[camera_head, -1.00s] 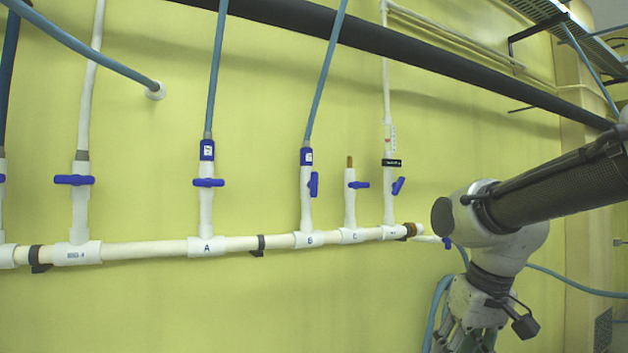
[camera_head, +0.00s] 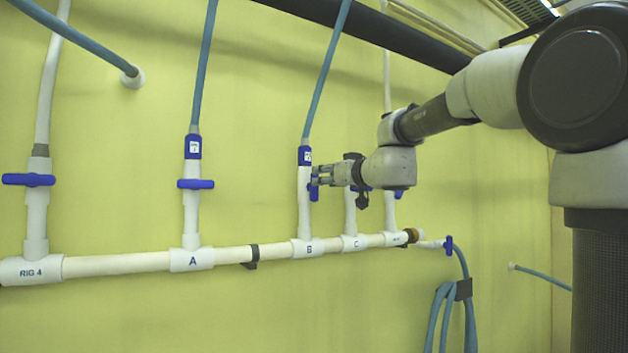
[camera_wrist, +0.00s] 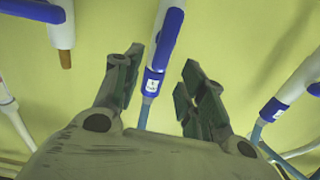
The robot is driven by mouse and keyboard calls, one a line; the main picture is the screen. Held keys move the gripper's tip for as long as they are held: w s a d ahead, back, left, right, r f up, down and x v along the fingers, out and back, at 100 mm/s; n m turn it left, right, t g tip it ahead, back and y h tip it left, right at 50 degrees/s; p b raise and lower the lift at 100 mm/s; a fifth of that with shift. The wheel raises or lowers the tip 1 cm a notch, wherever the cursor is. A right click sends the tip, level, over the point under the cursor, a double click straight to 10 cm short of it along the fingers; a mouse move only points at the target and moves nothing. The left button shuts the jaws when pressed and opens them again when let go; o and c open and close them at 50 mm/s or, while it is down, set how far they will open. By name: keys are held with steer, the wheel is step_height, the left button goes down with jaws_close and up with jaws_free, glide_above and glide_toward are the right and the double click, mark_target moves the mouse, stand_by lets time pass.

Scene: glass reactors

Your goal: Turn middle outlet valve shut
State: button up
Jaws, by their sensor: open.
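The middle outlet, marked B (camera_head: 308,249), is a white upright pipe on the manifold. Its blue valve handle (camera_head: 314,191) lies along the pipe, nearly upright. In the wrist view this handle (camera_wrist: 165,38) shows as a long blue bar along the pipe, beyond and between my fingers. My gripper (camera_head: 318,178) is at the handle's right side in the head view, coming in from the right. In the wrist view my gripper (camera_wrist: 163,82) is open, with the fingers apart and nothing held between them. I cannot tell whether a finger touches the handle.
Outlet A's blue handle (camera_head: 195,184) lies crosswise to the left. A coiled blue hose (camera_head: 440,310) hangs at lower right. Wall space between A and B is free.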

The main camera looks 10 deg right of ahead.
mark_target(314, 187)
steer(key=x, duration=0.6)
steer(key=shift+w+a, duration=0.1)
steer(key=shift+w, duration=0.2)
steer(key=shift+c, duration=0.5)
steer(key=c, duration=0.8)
